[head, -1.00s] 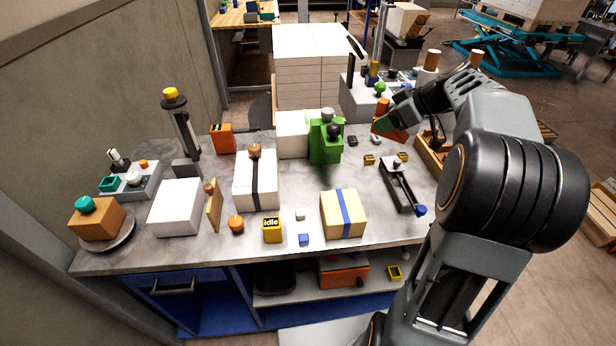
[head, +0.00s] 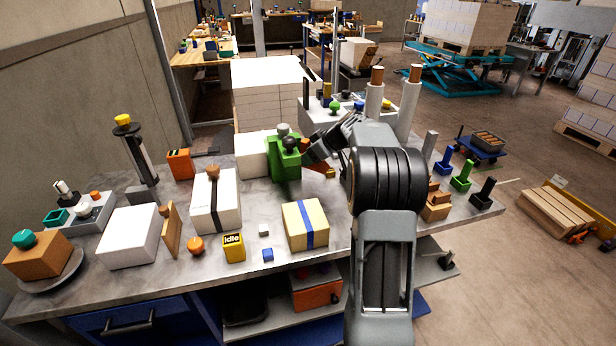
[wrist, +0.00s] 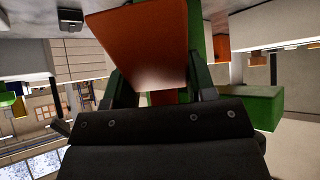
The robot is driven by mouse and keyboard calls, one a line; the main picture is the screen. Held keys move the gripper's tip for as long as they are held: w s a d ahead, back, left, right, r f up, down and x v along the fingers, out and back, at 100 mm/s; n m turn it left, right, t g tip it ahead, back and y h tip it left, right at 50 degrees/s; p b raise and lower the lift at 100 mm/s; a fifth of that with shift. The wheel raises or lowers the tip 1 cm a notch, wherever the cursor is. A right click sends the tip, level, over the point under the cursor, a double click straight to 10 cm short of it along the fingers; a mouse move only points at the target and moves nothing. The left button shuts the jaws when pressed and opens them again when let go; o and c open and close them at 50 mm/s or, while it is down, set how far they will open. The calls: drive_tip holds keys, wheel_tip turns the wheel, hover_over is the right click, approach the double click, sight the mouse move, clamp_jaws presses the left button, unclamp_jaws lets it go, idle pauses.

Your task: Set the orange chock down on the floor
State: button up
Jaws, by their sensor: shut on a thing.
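The orange chock (wrist: 140,45) fills the top middle of the wrist view, between the two green fingers of my gripper (wrist: 158,82). My gripper is shut on it. In the head view the gripper end of my arm points left, above the workbench, close to a green block-like fixture (head: 285,160). The floor (head: 500,265) shows to the right of the bench.
The grey workbench (head: 330,262) is crowded with boxes, a striped carton (head: 305,224) and small blocks. Several coloured chock-like pieces stand at its right end. A wooden pallet (head: 555,212) and a blue dolly (head: 483,150) stand on the floor, with bare floor between.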

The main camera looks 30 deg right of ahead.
drive_tip(key=shift+d+f, duration=0.1)
drive_tip(key=shift+f, duration=3.35)
drive_tip(key=shift+f+b, duration=0.2)
drive_tip(key=shift+b, duration=0.3)
drive_tip(key=o, duration=1.1)
drive_tip(key=shift+r, duration=0.2)
